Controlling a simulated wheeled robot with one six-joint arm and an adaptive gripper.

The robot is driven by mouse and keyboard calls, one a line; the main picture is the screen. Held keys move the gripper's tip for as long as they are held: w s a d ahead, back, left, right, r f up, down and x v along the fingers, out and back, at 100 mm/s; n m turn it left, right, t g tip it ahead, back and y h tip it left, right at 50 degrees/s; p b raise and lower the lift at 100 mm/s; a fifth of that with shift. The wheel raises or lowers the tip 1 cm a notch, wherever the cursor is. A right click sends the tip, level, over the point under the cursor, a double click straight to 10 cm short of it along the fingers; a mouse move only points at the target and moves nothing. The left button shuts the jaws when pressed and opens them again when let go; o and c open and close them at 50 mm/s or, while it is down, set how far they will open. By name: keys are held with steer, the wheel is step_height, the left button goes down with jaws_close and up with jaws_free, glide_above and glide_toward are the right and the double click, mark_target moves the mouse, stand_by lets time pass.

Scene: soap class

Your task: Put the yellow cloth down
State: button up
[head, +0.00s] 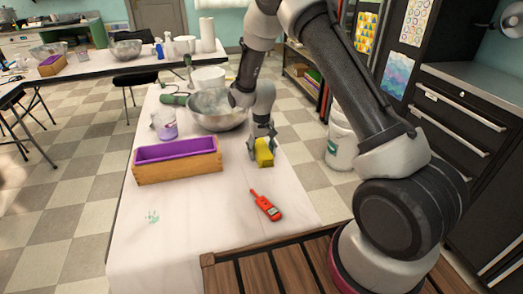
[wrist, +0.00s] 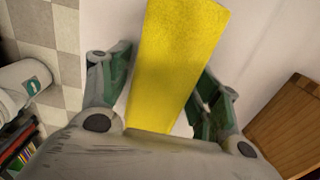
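The yellow cloth (head: 264,154) is a thick, block-like yellow piece at the right side of the white-covered table (head: 185,235). It appears to rest on the tabletop; contact with it is hard to make out. My gripper (head: 262,143) points down over the cloth, with a finger on each side. In the wrist view the cloth (wrist: 178,60) runs long and slightly tilted between the fingers of my gripper (wrist: 165,75). A narrow gap shows at the left finger; the right finger is very close to the cloth's edge. The fingers look open around it.
A wooden box with a purple liner (head: 178,164) stands left of the cloth. A red meter-like device (head: 266,206) lies in front. A metal bowl (head: 217,112) and a jar with purple contents (head: 164,126) stand behind.

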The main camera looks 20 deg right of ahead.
stand_by(0.3)
step_height(320, 180, up, 13)
step_height(320, 180, up, 9)
steer(key=t, duration=0.1)
glide_above(262, 147)
steer(key=s+d, duration=0.4)
steer(key=s+d+r+t, duration=0.1)
steer(key=s+d+r, duration=0.5)
steer(key=s+r, duration=0.5)
steer(key=s+d+r+t, duration=0.1)
steer(key=s+d, duration=0.1)
steer(key=s, duration=0.7)
steer(key=s+d+r+t, duration=0.1)
steer(key=s+d, duration=0.1)
steer(key=s, duration=0.8)
steer(key=shift+d+r, duration=0.25)
steer(key=shift+d, duration=0.15)
